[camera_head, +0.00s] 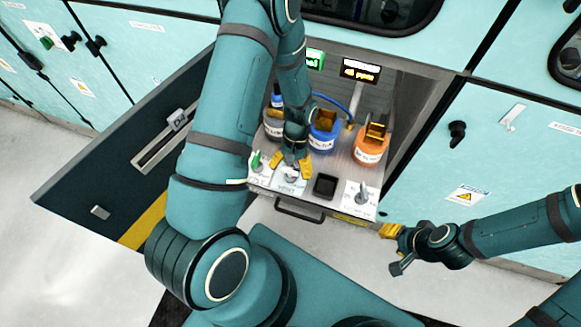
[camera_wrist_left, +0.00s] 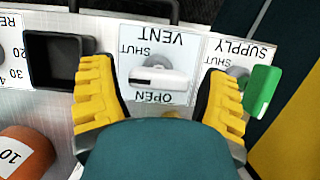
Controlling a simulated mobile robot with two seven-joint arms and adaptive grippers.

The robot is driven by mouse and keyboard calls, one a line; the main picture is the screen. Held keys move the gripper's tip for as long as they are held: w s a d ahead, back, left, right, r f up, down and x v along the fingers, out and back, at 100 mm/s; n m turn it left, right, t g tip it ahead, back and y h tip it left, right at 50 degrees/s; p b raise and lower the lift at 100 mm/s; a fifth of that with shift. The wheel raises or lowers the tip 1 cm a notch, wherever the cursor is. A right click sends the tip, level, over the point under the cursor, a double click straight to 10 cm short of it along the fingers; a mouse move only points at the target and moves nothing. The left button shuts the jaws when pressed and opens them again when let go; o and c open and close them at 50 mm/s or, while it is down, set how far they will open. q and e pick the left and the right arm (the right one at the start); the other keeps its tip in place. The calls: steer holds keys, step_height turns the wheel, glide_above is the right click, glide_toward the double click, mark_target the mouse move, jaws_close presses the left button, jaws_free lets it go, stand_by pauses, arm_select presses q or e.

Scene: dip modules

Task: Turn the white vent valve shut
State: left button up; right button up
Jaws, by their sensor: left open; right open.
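The white vent valve (camera_wrist_left: 158,77) has a flat handle lying crosswise on a plate marked VENT, SHUT and OPEN. In the head view the valve (camera_head: 290,178) is at the tray's front, partly covered by my left gripper (camera_head: 291,164). In the left wrist view my left gripper (camera_wrist_left: 157,68) is open, with one yellow finger on each side of the handle and gaps to both. Its fingers look apart from the handle. My right gripper (camera_head: 393,247) is open and empty, low at the right, away from the valve.
The green supply valve handle (camera_wrist_left: 262,92) stands close beside one left finger. A black square cup (camera_head: 325,186) is on the other side. A grey-handled valve (camera_head: 362,194) is at right.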

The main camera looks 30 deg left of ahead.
arm_select(q)
steer(key=v, duration=1.2)
steer(key=shift+f, duration=0.1)
